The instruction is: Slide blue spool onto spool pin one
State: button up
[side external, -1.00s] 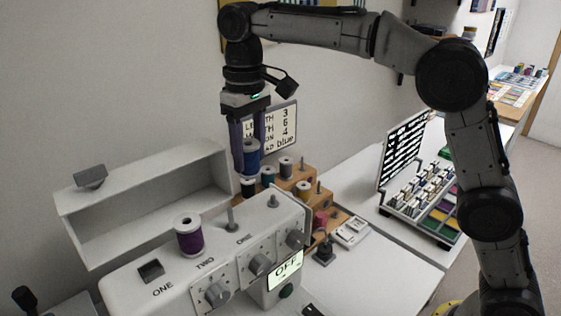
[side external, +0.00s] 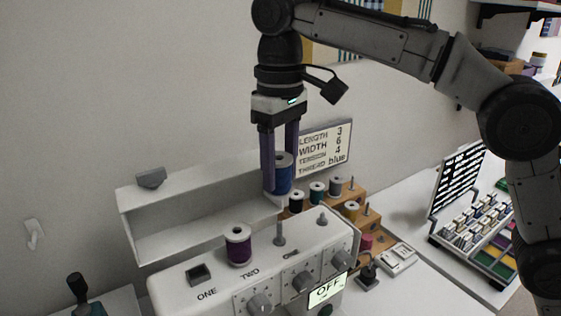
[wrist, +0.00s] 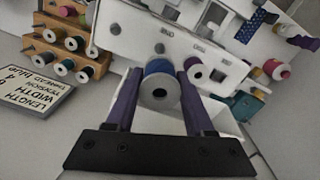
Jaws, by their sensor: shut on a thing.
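My gripper (side external: 280,188) is shut on the blue spool (side external: 283,172) and holds it upright in the air above the white sewing machine (side external: 190,301). In the wrist view the blue spool (wrist: 158,68) sits between the two purple fingers (wrist: 160,80). A bare grey pin (side external: 279,234) stands on the machine top, below the spool and apart from it. Another bare pin (side external: 322,219) stands farther right. A purple spool (side external: 238,246) sits on the machine left of the pins. I cannot tell which pin is pin one.
A white open tray-like box (side external: 190,234), apparently the machine's raised lid, stands behind the purple spool. A wooden rack (side external: 372,222) with several spools is behind the machine's right end. A settings sign (side external: 325,148) reads thread blue. The display (side external: 328,290) reads OFF.

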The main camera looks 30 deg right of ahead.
send_over(281, 222)
jog(key=shift+f, duration=2.5)
jog(key=shift+f, duration=3)
dwell(0.9)
jog(key=o, duration=1.2)
notch_tip(281, 222, up, 14)
